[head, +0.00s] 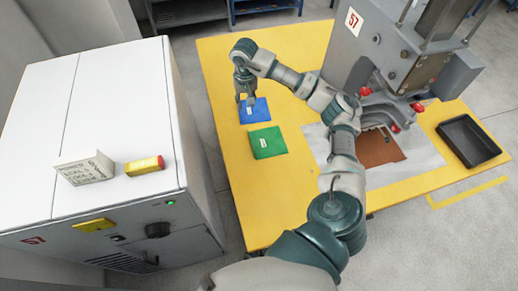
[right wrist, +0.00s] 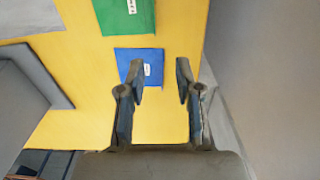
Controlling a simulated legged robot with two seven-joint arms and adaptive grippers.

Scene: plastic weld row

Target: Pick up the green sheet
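The green sheet (head: 268,143) lies flat on the yellow table, with a small white label on it. It also shows at the top of the right wrist view (right wrist: 112,18). A blue sheet (head: 259,112) with a white label lies just beyond it, and also shows in the right wrist view (right wrist: 128,58). My right gripper (head: 244,102) is above the blue sheet, not over the green one. In the right wrist view its two fingers (right wrist: 159,75) are apart with nothing between them. My left gripper is in neither view.
A grey press (head: 400,50) stands on the right of the yellow table (head: 225,65), with a brown sheet (head: 378,150) at its base. A black tray (head: 468,142) is at the far right. A white cabinet (head: 120,120) stands left of the table, with a gap between.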

